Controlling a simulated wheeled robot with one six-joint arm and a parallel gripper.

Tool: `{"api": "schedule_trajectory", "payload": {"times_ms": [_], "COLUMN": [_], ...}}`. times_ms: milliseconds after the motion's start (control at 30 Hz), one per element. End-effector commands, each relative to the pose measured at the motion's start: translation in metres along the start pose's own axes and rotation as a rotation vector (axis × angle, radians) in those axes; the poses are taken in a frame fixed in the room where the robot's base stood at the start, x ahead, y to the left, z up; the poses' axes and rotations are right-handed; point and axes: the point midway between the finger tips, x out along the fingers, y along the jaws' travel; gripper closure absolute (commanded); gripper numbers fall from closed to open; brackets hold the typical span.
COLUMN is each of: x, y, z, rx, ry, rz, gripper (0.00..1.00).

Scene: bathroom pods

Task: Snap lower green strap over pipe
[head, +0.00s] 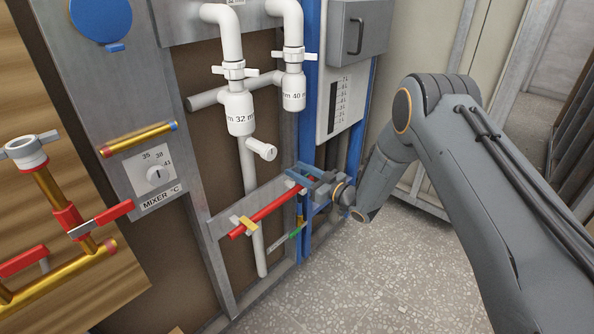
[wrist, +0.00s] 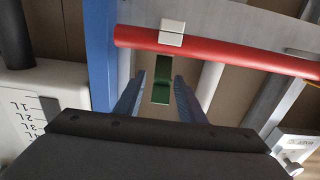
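The red pipe (head: 265,212) runs slanted across a grey rail low on the frame; it crosses the top of the wrist view (wrist: 225,52). A dark green strap (wrist: 161,85) lies below the pipe in the wrist view, in line with a white block (wrist: 172,33) at the pipe. It does not visibly cross over the pipe. My gripper (wrist: 158,79) is open, its blue fingers on either side of the strap with gaps showing. In the head view my gripper (head: 307,180) is at the right end of the pipe and hides part of it.
A yellow strap (head: 248,223) sits at the pipe's left end. A small green piece (head: 295,233) shows lower down. The blue post (head: 308,105) stands close to my gripper, with a white scaled panel (head: 342,90) beside it. The floor (head: 390,275) is clear.

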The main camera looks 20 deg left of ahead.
Motion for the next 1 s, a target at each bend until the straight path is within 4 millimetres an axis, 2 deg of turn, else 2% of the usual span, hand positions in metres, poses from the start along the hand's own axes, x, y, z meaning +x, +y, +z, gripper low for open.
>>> {"api": "schedule_trajectory", "payload": {"times_ms": [133,400,600,1000], "x": [0.0089,0.0096,0.0095,0.0069], "y": [-0.0009,-0.0006,-0.0006,-0.0001], "z": [-0.0004,-0.0003,-0.0003,0.0033], "rx": [0.000,0.001,0.001,0.001], "ry": [0.001,0.000,0.000,0.059], "rz": [-0.002,-0.001,-0.001,0.000], "gripper": [0.64,0.66,0.99,1.00]}}
